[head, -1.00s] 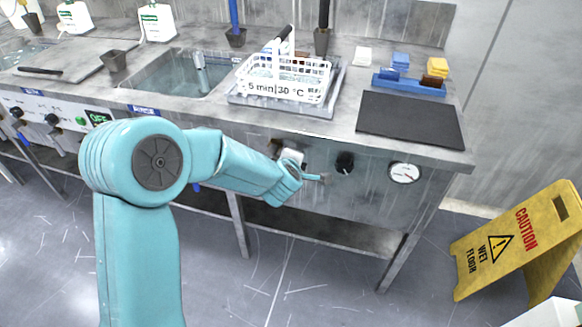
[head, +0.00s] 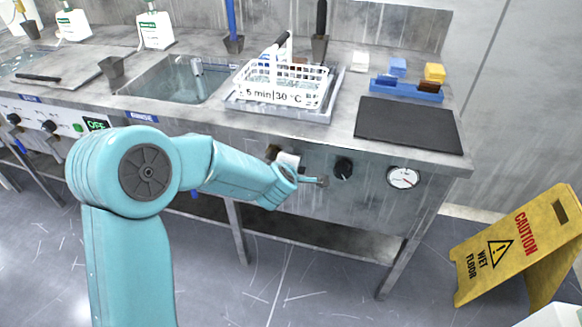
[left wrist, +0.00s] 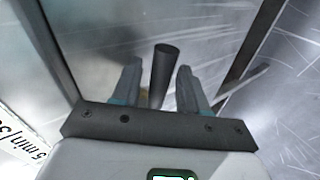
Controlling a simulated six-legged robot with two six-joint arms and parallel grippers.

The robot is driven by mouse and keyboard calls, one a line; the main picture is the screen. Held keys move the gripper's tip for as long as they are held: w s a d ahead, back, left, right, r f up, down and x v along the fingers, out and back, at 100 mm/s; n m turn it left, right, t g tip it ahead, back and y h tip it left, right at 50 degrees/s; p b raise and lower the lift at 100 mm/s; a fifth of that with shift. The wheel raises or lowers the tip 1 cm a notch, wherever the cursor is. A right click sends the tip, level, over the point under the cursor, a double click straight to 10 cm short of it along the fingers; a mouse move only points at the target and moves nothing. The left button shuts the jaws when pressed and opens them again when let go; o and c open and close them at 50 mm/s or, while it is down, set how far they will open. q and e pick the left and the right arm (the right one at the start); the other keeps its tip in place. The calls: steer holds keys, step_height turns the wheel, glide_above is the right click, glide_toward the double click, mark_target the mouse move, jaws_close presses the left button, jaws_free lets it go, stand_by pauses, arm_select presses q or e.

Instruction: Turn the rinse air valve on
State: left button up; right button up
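My left gripper (head: 323,181) is at the front panel of the steel bench, just left of and slightly below a black round knob (head: 343,168). A round white pressure gauge (head: 403,178) sits right of the knob. No valve label is readable. In the left wrist view the two fingers of the left gripper (left wrist: 158,85) stand apart, with a dark cylindrical piece (left wrist: 165,65) showing between them. It may be the knob or a valve handle; I cannot tell whether the fingers touch it. My right gripper is not in view.
The bench top carries a white basket (head: 290,84), a black mat (head: 408,124) and a blue tray (head: 407,89) near its right end. A sink (head: 170,82) is at left. A yellow wet-floor sign (head: 515,245) stands on the floor at right.

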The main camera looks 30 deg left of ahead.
arm_select(q)
steer(key=p+v, duration=0.3)
steer(key=v, duration=1.3)
steer(key=shift+s+p, duration=0.15)
steer(key=shift+p, duration=0.25)
steer(key=shift+d, duration=0.1)
